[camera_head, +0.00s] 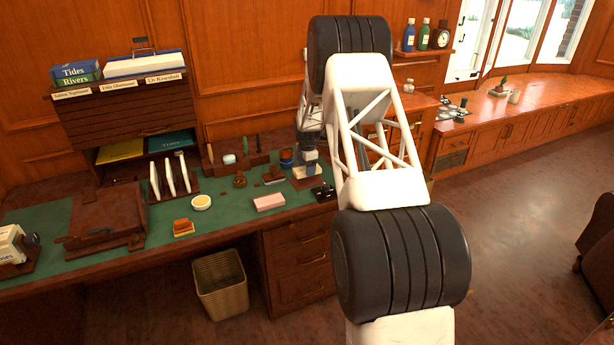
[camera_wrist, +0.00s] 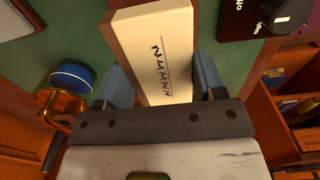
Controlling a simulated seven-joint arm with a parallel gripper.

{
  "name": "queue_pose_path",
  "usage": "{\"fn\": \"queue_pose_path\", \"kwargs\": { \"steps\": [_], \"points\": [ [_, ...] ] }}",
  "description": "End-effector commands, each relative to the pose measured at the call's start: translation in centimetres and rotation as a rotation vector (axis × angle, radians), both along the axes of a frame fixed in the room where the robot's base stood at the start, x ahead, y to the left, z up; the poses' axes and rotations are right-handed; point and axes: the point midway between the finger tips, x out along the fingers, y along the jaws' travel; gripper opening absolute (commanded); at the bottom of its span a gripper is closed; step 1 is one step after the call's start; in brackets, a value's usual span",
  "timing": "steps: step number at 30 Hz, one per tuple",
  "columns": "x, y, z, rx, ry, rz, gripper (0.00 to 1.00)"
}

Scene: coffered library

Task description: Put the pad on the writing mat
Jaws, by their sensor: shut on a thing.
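A cream pad (camera_wrist: 157,50) with dark scribbled lines is between the two blue-grey fingers of my gripper (camera_wrist: 160,78) in the wrist view. The gripper is shut on it. In the head view the pad (camera_head: 307,171) shows pale below my gripper (camera_head: 308,157), at the right part of the desk. A brown border or base (camera_wrist: 117,35) shows along the pad's left edge; I cannot tell whether they touch. A brown leather-like mat (camera_head: 128,207) lies at the left of the green desk top, with a brown box-like thing on it; this appears to be the writing mat.
The green desk top (camera_head: 230,215) holds a pink block (camera_head: 269,202), a round cream tin (camera_head: 201,202), an orange-yellow stack (camera_head: 183,227) and upright white holders (camera_head: 170,177). In the wrist view a blue-topped pot (camera_wrist: 72,78) and a dark device (camera_wrist: 262,18) flank the pad.

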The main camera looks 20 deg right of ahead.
Motion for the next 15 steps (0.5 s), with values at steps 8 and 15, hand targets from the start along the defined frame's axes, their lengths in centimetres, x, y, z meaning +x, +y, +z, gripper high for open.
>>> {"fn": "queue_pose_path", "kwargs": {
  "steps": [8,15],
  "points": [
    [0.0,0.0,-0.1,0.000,0.000,0.000,0.38],
    [-0.1,0.0,-1.6,0.001,0.003,0.000,0.38]
  ]
}}
